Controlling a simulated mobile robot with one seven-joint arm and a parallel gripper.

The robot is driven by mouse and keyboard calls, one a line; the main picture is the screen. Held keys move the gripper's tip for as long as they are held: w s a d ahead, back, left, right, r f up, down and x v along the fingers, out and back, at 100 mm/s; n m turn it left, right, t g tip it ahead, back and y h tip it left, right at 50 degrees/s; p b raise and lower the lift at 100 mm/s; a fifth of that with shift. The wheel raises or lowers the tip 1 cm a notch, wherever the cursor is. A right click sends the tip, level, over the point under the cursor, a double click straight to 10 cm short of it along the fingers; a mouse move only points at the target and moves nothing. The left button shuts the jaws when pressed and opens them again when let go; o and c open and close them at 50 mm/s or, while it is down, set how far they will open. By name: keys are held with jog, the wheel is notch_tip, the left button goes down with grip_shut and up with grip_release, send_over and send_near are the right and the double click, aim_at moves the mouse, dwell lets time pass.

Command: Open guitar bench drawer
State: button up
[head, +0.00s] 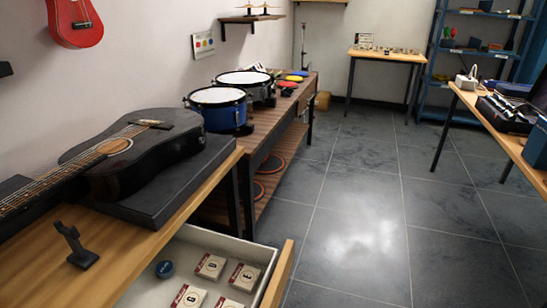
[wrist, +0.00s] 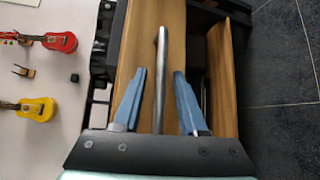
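The guitar bench (head: 130,252) is at the lower left in the head view, with a black guitar (head: 135,150) on a dark slab on top. Its drawer (head: 270,270) stands open, pale inside with a wooden front edge. In the wrist view a metal bar handle (wrist: 161,50) runs in front of a wooden face (wrist: 135,45), which looks like the drawer front. My gripper (wrist: 160,73) is open, its blue fingers on either side of the handle, with gaps visible on both sides. My gripper does not show in the head view.
Several small boxes (head: 210,266) and a blue round tin (head: 165,269) lie in the drawer. A black stand (head: 76,246) is on the bench top. A drum table (head: 262,148) stands behind. Grey floor (head: 370,220) to the right is clear.

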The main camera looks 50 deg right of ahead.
jog(key=shift+s, duration=0.15)
jog(key=shift+s+a, duration=0.1)
jog(key=shift+s, duration=0.2)
jog(key=v, duration=1.2)
jog(key=shift+r, duration=0.15)
